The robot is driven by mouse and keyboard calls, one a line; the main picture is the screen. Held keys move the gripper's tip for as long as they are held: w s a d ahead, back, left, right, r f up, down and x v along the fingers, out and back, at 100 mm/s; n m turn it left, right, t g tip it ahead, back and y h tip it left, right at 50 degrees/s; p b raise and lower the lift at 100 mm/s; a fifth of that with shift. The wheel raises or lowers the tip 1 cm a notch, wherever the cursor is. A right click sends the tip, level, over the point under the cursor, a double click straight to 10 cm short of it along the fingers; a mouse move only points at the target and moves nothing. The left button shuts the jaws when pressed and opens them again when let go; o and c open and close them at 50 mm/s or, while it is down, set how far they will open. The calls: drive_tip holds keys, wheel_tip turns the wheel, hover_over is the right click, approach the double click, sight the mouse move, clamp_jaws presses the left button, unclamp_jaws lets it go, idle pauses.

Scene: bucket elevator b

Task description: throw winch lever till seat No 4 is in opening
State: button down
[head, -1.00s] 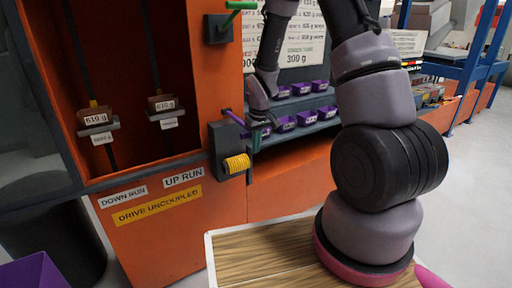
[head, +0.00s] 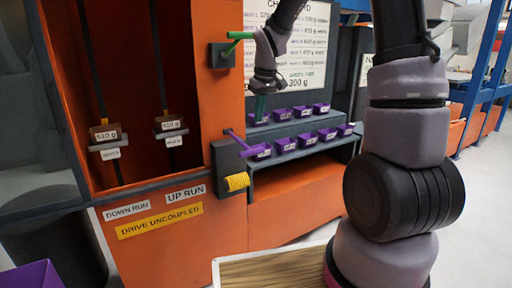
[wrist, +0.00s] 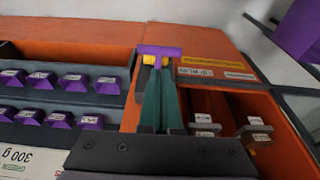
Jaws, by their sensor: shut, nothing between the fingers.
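The winch lever, a purple bar with a cross handle (head: 247,144), sticks out from a dark box on the orange cabinet, above a yellow coil (head: 237,182). Its purple handle (wrist: 158,51) also shows in the wrist view, just beyond my fingertips. My gripper (head: 262,112) has teal fingers, shut and empty, pointing down above the lever and apart from it in the head view. Two seats hang in the cabinet opening: a left seat (head: 107,142) and a right seat (head: 172,132), each carrying a brown block with a weight label. Their seat numbers are too small to read.
A green lever (head: 238,36) sits higher on the same orange post. Several purple bins (head: 286,145) stand on shelves right of it, below a printed chart (head: 303,50). A yellow sign (head: 159,220) reads DRIVE UNCOUPLED. A wooden-topped surface (head: 275,272) lies in front.

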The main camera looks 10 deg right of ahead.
sight(252, 150)
drive_tip(key=x, duration=0.8)
drive_tip(key=w+x, duration=0.1)
drive_tip(key=x, duration=0.3)
drive_tip(key=shift+a+f, duration=0.15)
